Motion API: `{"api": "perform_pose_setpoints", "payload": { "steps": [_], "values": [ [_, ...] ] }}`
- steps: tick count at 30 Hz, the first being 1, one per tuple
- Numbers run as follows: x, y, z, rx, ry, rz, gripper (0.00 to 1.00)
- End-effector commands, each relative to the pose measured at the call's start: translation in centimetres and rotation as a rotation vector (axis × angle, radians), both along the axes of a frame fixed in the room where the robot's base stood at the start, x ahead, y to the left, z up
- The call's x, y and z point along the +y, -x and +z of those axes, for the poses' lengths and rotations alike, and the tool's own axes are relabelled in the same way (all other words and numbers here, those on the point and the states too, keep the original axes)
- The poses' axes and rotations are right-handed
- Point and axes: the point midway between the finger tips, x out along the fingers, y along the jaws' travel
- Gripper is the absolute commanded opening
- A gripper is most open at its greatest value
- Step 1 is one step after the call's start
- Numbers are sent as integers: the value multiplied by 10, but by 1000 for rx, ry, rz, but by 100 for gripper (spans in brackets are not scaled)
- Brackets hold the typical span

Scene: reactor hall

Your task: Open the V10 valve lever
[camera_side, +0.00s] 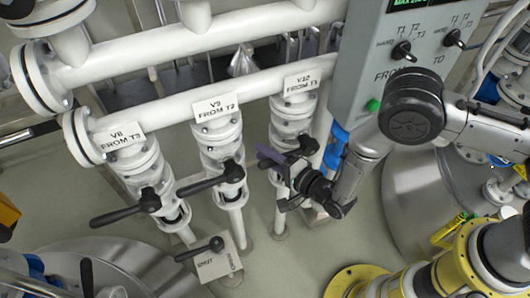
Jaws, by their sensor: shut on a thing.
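Three white valves hang from the white pipe. The right one carries a label (301,84) that reads "FROM T1"; its number is too small to be sure of, V10 or V12. My gripper (277,168) is at this right valve (292,128), just below its flange, coming in from the right. It is shut on the valve's lever, which my fingers mostly hide, so I cannot tell its angle. The V9 valve's black lever (208,182) points left and slightly down. The V8 valve's black lever (122,216) also points left and slightly down.
A grey control box (360,75) with knobs and a green button stands behind my arm. A small plate with a black lever (200,250) is at lower centre. Steel tanks (415,205) flank the valves. Bare floor (300,260) lies below my gripper.

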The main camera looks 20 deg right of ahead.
Motion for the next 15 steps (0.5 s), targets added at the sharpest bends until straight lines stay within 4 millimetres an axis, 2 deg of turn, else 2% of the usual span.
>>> {"api": "perform_pose_setpoints", "payload": {
  "steps": [8, 15],
  "values": [
    [-3, 1, -20, 6, 162, 1, 0],
    [-12, 2, -43, 9, 380, 2, 0]
  ]
}}
